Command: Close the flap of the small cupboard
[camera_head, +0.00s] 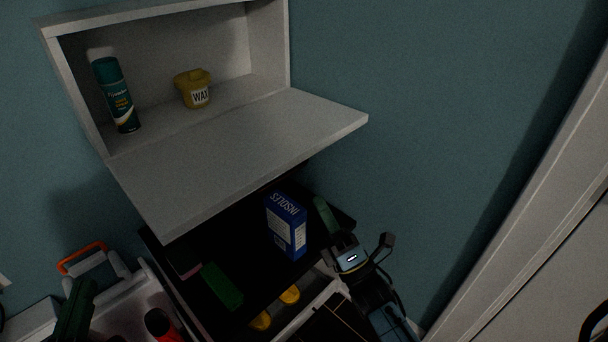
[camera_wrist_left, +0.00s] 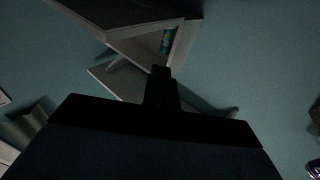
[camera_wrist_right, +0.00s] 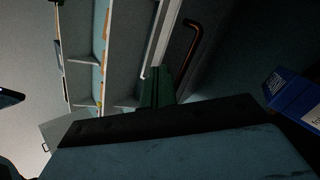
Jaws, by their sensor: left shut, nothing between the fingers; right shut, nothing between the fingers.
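The small cupboard (camera_head: 75,90) hangs on the teal wall with its front open. Its flap (camera_head: 235,155) is folded down, sticking out about level from the bottom edge. A green spray can (camera_head: 115,95) and a yellow wax tub (camera_head: 195,90) stand inside. My left gripper (camera_head: 77,308) is low at the left in the head view, apart from the flap; its shut fingers (camera_wrist_left: 160,88) show in the left wrist view, with the cupboard beyond. My right gripper (camera_head: 325,215) is shut and empty, below and right of the flap, beside a blue box; its fingers show in the right wrist view (camera_wrist_right: 157,88).
The blue insoles box (camera_head: 286,225) stands on a dark surface (camera_head: 240,250) under the flap. A green block (camera_head: 222,287) lies there too. A pale case with an orange handle (camera_head: 82,256) is at lower left. A white door frame (camera_head: 530,190) is at right. The wall right of the flap is clear.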

